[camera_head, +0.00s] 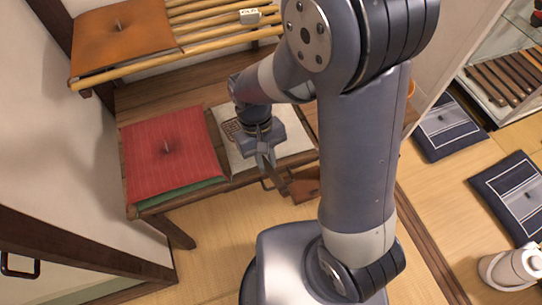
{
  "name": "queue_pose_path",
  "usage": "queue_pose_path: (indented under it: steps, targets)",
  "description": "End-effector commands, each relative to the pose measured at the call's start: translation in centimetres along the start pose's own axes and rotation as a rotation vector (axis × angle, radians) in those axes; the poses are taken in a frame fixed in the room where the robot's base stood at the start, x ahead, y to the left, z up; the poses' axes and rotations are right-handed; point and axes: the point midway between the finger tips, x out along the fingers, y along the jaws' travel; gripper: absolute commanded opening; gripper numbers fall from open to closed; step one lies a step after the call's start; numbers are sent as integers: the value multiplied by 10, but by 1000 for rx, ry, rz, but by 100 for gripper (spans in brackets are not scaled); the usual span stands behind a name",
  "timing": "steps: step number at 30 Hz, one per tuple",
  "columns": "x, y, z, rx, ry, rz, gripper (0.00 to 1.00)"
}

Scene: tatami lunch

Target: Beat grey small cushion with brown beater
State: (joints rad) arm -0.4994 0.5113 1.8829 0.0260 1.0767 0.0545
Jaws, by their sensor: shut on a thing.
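My gripper (267,164) points down at the front edge of the low wooden table and is shut on a brown beater. The brown beater (306,188) shows as a flat reddish-brown piece to the right of the fingers, at the table's front edge. A pale grey-white cushion (237,158) with a dark square pattern lies flat on the table, behind and left of my gripper. It is the only pale cushion I see, and my wrist hides part of it. I cannot tell whether the beater touches it.
A red cushion (171,149) lies on a green one at the table's left. An orange cushion (122,36) lies on the slatted rack (205,38) above. Dark blue cushions (449,129) lie on the tatami at right. A white roll-like object (514,268) stands lower right.

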Motion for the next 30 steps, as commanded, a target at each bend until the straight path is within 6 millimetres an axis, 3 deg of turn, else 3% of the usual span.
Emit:
queue_pose_path:
  steps: [5, 18, 25, 30]
  targets:
    - [8, 0, -3, 0, 0, 0, 0]
    - [89, 1, -30, 0, -1, 0, 0]
    - [64, 1, -22, 0, 2, 0, 0]
    - [35, 0, -13, 0, 3, 0, 0]
